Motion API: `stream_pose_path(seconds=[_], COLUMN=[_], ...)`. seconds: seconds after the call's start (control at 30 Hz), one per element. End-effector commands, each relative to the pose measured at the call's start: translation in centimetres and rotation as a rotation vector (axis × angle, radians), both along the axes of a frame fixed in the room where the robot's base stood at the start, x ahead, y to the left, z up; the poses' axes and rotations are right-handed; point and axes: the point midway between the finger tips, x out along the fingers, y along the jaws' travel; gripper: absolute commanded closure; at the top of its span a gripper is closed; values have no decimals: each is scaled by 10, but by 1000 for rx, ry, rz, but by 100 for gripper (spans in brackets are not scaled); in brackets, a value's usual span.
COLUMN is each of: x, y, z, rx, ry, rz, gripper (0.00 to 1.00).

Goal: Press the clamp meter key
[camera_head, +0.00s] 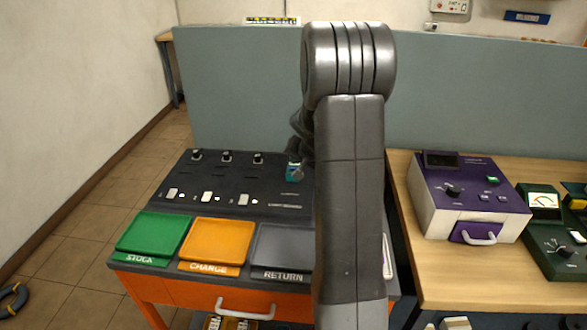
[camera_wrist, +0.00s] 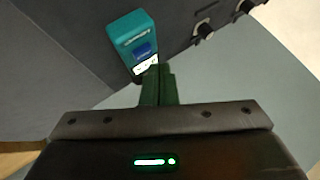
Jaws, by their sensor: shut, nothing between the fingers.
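A teal handheld device (camera_wrist: 128,26), which looks like the clamp meter, shows in the wrist view against a dark grey panel. It has a blue key (camera_wrist: 143,50) and a white marked patch below it, beside my fingertips. My gripper (camera_wrist: 159,70) is shut and empty, its dark green fingers pointing at the lower end of the device. I cannot tell whether the tips touch it. In the head view the teal device (camera_head: 292,170) shows small at the right of the dark console, partly hidden by my gripper and arm.
The dark console (camera_head: 240,202) carries several knobs and green, orange and grey trays. A purple and white box (camera_head: 465,197) and a dark green meter unit (camera_head: 552,243) stand on the wooden table (camera_head: 450,290) at right. A blue-grey partition (camera_head: 240,85) stands behind.

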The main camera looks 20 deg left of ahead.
Motion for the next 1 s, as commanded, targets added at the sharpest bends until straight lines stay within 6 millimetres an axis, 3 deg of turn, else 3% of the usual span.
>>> stream_pose_path(seconds=[1.0], x=[0], y=[0], z=[-10], rx=[0], ry=[0], rz=[0], gripper=[100])
